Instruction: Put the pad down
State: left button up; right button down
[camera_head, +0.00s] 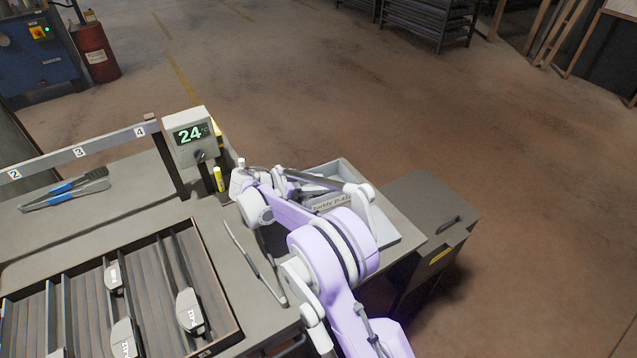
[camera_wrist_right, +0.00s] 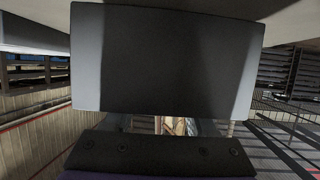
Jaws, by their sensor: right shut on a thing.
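My right arm reaches in from the bottom of the head view, and its gripper (camera_head: 242,180) is at the table's back edge by the display box. In the right wrist view a broad dark flat pad (camera_wrist_right: 168,60) with paler grey ends fills the middle, in front of my right gripper. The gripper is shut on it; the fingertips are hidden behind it. In the head view I cannot make out the held pad. Several other grey pads, one of them here (camera_head: 190,311), lie in the slotted tray (camera_head: 219,265) at lower left. My left gripper is not in view.
A display box (camera_head: 189,136) reading 24 stands beside my right gripper, with a yellow marker (camera_head: 219,179). A grey bin (camera_head: 410,238) with a partly hidden label lies behind my arm.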

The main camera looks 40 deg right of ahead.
jog(key=shift+f, duration=0.25)
jog(key=shift+c, duration=0.5)
grip_release()
jog(key=shift+r, duration=0.15)
jog(key=shift+r, duration=0.4)
jog(key=v, duration=0.7)
jog(key=shift+a+r+p, duration=0.2)
jog(key=shift+a+p, duration=0.05)
jog(key=shift+p, duration=0.1)
